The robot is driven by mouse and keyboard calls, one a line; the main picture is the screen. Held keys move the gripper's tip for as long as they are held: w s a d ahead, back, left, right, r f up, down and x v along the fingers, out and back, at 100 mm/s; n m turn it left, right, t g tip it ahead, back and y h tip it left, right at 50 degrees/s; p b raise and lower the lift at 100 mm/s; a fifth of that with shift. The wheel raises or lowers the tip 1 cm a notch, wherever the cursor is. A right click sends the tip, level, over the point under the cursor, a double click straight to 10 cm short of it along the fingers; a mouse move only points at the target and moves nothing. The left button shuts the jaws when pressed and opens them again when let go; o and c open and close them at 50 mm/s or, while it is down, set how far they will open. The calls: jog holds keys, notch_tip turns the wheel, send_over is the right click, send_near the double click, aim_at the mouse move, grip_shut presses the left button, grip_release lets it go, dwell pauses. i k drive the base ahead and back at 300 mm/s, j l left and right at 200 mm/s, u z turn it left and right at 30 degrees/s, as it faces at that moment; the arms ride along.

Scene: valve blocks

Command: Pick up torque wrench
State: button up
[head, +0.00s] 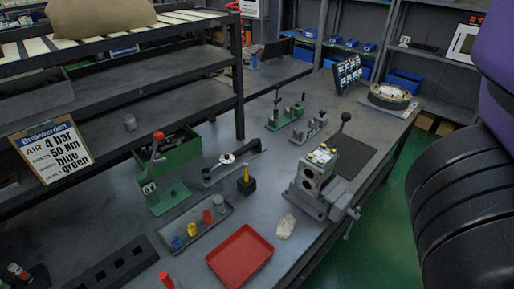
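A dark bar-shaped tool with a round pale dial, which looks like the torque wrench (228,159), lies on the grey workbench (290,190) near the middle of the head view. It lies slantwise, its far end toward the upper right. My gripper is not in view. Only a purple and black part of my arm shows along the right edge, well apart from the tool.
A yellow-topped black block (246,182) stands just right of the tool, and a green stand with a red-knobbed lever (160,180) to its left. A shelf post (238,90) rises behind.

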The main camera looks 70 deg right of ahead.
aim_at(207, 172)
jog(key=z, duration=1.2)
